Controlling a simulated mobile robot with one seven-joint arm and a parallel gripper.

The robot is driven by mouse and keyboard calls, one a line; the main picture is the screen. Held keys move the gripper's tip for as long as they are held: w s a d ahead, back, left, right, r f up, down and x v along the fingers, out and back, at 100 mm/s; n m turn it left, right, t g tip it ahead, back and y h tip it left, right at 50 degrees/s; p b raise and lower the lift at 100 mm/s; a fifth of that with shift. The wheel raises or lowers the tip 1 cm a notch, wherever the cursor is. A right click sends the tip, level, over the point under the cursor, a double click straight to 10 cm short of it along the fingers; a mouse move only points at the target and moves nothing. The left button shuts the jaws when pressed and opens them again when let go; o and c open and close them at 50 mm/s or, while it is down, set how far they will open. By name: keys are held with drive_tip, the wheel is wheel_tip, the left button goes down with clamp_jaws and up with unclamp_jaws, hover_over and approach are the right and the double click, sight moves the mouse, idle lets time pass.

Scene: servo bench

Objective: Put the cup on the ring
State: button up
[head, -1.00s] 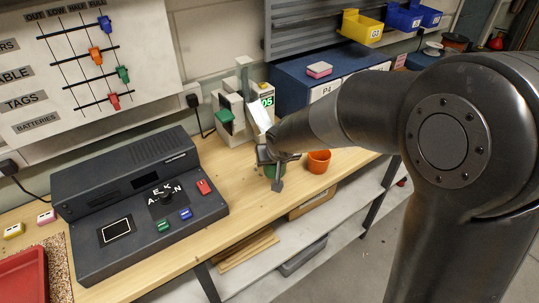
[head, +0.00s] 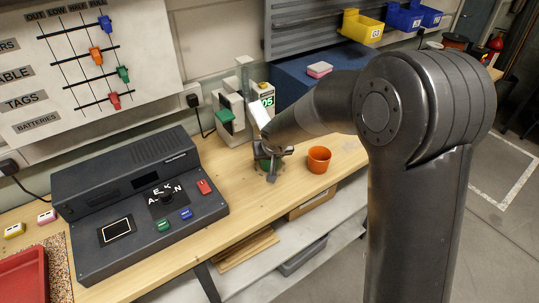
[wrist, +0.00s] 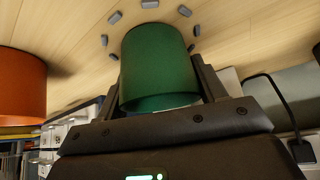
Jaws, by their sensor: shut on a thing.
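My gripper (head: 269,161) is low over the wooden bench, beside the orange cup in the head view. It is shut on a green cup (wrist: 159,65), which sits between the two fingers in the wrist view. A ring of short grey marks (wrist: 114,17) lies on the bench around the far end of the green cup. Part of the ring is hidden by the cup and my fingers. I cannot tell whether the cup touches the bench. In the head view my gripper mostly covers the cup.
An orange cup (head: 318,160) stands just right of my gripper and shows at the left in the wrist view (wrist: 22,88). A white device with a green display (head: 236,112) stands behind. A dark control console (head: 135,205) is to the left. The bench front edge is close.

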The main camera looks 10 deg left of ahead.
drive_tip(key=shift+f, duration=0.15)
drive_tip(key=o, duration=1)
drive_tip(key=shift+r, duration=0.3)
drive_tip(key=v, duration=1.1)
drive_tip(key=shift+s+r, duration=0.25)
drive_tip(key=shift+d, duration=0.1)
